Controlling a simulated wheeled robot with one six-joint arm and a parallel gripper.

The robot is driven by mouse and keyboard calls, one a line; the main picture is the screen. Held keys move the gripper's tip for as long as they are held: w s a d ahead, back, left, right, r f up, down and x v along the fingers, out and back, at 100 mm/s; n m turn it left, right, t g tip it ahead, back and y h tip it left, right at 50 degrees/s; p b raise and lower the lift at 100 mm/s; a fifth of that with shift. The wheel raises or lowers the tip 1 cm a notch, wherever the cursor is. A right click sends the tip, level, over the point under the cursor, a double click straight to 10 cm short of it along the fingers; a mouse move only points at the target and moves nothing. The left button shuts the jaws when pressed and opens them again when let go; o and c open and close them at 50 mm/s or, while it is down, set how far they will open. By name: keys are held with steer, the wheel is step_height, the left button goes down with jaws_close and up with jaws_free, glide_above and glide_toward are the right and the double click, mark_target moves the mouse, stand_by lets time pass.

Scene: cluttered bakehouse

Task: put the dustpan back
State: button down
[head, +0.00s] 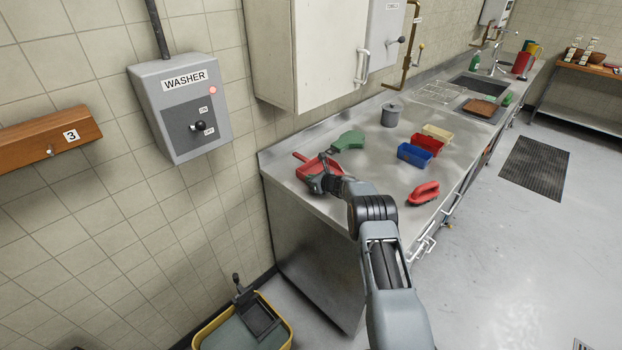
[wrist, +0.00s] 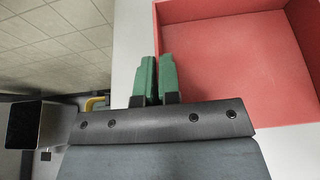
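The red dustpan (head: 311,171) is at the near left end of the steel counter, by the tiled wall, with its short handle toward the wall. Its shallow open pan (wrist: 235,60) fills the upper right of the wrist view. My gripper (head: 322,182) is at the pan's near side. In the wrist view my gripper's green fingers (wrist: 157,80) are close together, in line with the pan's left side wall, and look shut on it. The wall between the fingers is mostly hidden. I cannot tell whether the pan touches the counter.
A green scoop-like thing (head: 349,141) lies just behind the dustpan. A yellow tub (head: 209,334) is on the floor. A washer switch box (head: 182,108) hangs on the wall.

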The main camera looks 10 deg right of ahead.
steer(key=shift+f+b, duration=0.15)
steer(key=shift+b, duration=0.15)
steer(key=c, duration=1.8)
jaws_free()
steer(key=shift+f, duration=0.1)
steer(key=o, duration=0.5)
